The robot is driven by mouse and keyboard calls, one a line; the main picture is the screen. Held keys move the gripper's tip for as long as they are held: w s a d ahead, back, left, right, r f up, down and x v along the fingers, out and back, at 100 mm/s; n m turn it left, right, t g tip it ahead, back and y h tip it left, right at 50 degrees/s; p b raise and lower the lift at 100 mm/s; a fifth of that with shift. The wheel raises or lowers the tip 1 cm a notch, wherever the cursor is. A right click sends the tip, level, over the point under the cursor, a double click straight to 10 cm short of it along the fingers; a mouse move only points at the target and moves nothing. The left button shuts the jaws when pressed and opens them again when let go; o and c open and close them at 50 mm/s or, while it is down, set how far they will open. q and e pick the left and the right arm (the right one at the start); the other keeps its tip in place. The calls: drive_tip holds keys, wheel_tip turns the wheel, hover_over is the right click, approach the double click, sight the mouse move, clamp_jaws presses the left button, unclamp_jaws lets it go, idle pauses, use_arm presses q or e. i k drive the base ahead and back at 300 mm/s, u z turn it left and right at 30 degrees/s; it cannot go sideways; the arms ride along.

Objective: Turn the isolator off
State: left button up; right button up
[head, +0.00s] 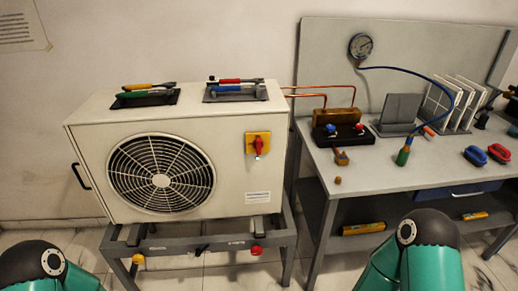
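The isolator (250,147) is a yellow plate with a red rotary handle (259,146) on the right part of the front of the white fan unit (95,165). The handle looks about upright. A small pale mark shows just below it; any lettering is too small to read. Neither gripper is in view. Only teal and black parts of my arms show at the bottom left and bottom right, well below the isolator and apart from it.
The unit stands on a grey frame (205,240) with a yellow and a red knob low in front. Copper pipes (318,91) lead right to a bench (430,173) with a gauge (360,46), blue hose, manifold and tools. Tool trays lie on the unit. The space before the isolator is clear.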

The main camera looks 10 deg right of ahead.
sight(258, 144)
drive_tip(key=k, duration=0.55)
drive_tip(key=u, duration=0.6)
drive_tip(key=i, duration=1.35)
drive_tip(key=z, duration=0.15)
